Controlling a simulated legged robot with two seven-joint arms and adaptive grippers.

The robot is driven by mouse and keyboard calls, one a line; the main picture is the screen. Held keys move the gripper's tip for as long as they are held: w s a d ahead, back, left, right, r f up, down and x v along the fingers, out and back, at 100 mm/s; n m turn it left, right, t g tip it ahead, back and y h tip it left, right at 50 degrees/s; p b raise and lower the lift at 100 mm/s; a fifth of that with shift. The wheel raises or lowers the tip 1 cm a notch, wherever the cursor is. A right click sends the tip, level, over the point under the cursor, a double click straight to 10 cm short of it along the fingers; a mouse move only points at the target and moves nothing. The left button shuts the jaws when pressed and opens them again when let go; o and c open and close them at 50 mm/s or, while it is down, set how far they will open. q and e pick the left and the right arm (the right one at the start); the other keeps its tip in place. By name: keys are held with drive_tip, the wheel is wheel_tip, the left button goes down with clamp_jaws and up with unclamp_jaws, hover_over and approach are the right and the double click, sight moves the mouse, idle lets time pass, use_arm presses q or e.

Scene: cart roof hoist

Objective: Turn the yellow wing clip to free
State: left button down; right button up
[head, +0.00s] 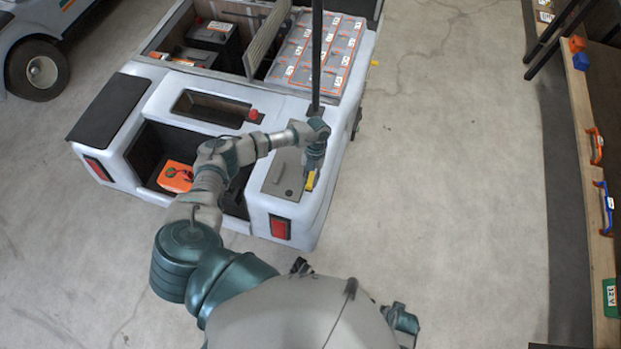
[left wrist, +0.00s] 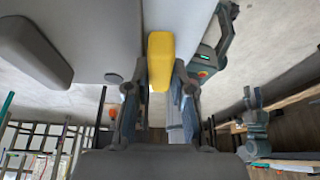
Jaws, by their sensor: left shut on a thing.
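The yellow wing clip (head: 310,181) is at the right edge of the grey plate (head: 283,180) on the cart's right rear corner. My left gripper (head: 313,172) points down onto it from above. In the left wrist view the clip (left wrist: 160,62) stands between the two fingers of my left gripper (left wrist: 159,82), which is shut on it. The fingers hide part of the clip's sides. A grey and teal arm part shows at the right of the left wrist view; it may be my right arm, but its jaws are too small to read.
A black post (head: 316,60) rises from the cart just behind my left gripper. The white cart (head: 330,130) holds grey batteries (head: 318,55) at the back and an orange box (head: 176,177) in a rear bay. A wooden shelf (head: 590,180) stands far right. Floor between is clear.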

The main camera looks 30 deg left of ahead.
use_arm(q)
drive_tip(key=shift+w+r, duration=0.15)
drive_tip(key=shift+w, duration=0.15)
drive_tip(key=c, duration=1)
unclamp_jaws()
drive_tip(key=shift+s, duration=0.1)
drive_tip(key=v, duration=1.1)
drive_tip(key=shift+w+r, duration=0.25)
drive_tip(key=shift+r, duration=0.05)
